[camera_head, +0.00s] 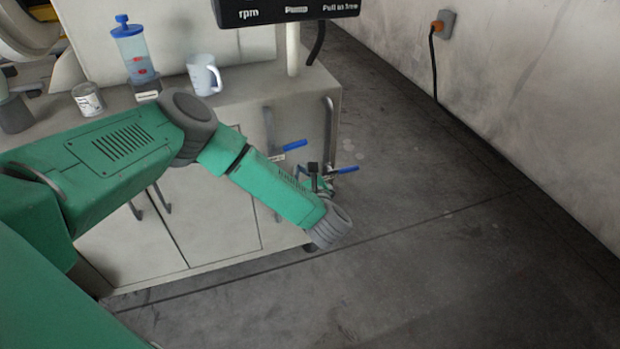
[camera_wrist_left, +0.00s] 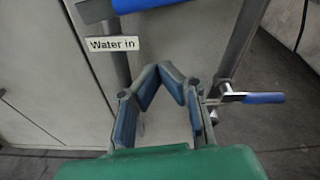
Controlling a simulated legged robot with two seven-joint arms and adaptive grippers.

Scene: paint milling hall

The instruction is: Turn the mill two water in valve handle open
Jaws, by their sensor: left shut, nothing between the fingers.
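The handle by the "Water in" label is a blue lever (camera_head: 292,146) on a vertical pipe at the cabinet's side. It lies roughly crosswise to the pipe. In the left wrist view this lever (camera_wrist_left: 150,5) shows at the top edge, partly cut off, above the label (camera_wrist_left: 112,44). My left gripper (camera_head: 318,170) is below and right of that lever in the head view, partly hidden by my wrist. In the left wrist view its fingers (camera_wrist_left: 165,72) meet at the tips, empty and apart from the lever. Which mill this is cannot be read. My right gripper is not in view.
A second blue lever (camera_head: 344,169) sticks out to the right on another pipe, close beside my left gripper; it also shows in the left wrist view (camera_wrist_left: 262,98). A jug (camera_head: 203,75), can (camera_head: 88,100) and blue container (camera_head: 132,50) stand on the cabinet. Floor to the right is clear.

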